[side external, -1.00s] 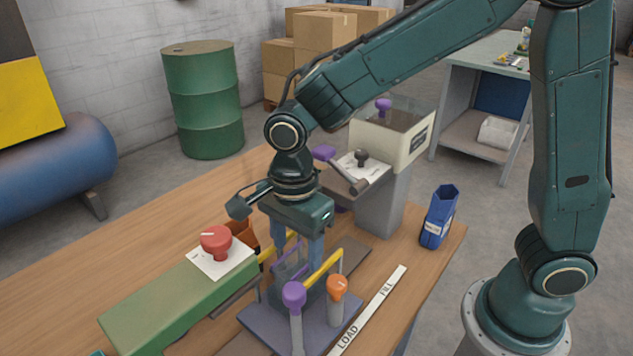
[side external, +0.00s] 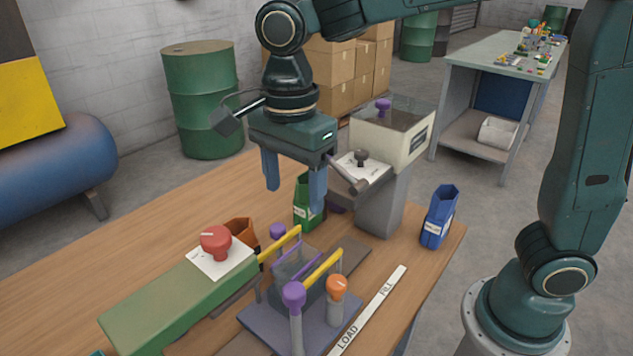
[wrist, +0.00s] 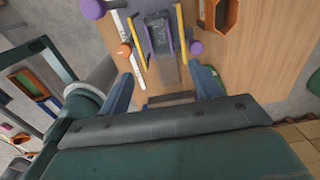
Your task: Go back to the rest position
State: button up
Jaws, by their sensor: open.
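My gripper (side external: 294,198) is open and empty in the side external view, raised above the workbench. Its two blue fingers hang apart over the filler station. In the wrist view my gripper (wrist: 165,92) also shows with its fingers spread and nothing between them. Below it stands the clear holder (side external: 295,268) between two yellow rails, with purple-knobbed posts and an orange-knobbed post (side external: 337,287) around it. The holder also shows in the wrist view (wrist: 160,38). A green sack (side external: 306,208) stands behind the right finger, partly hidden by it.
A blue sack (side external: 439,218) stands at the bench's right edge. An orange container (side external: 241,232) sits behind the red knob (side external: 215,240) on the green box. The hopper machine (side external: 390,140) stands close behind the gripper on the right. The bench's left part (side external: 110,270) is clear.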

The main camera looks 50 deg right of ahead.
jog(key=s+d+n+t, duration=0.5)
jog(key=s+d+n, duration=1)
jog(key=d+n, duration=0.2)
jog(key=shift+r+n+t, duration=0.3)
jog(key=shift+r+n, duration=0.15)
jog(key=shift+n, duration=0.05)
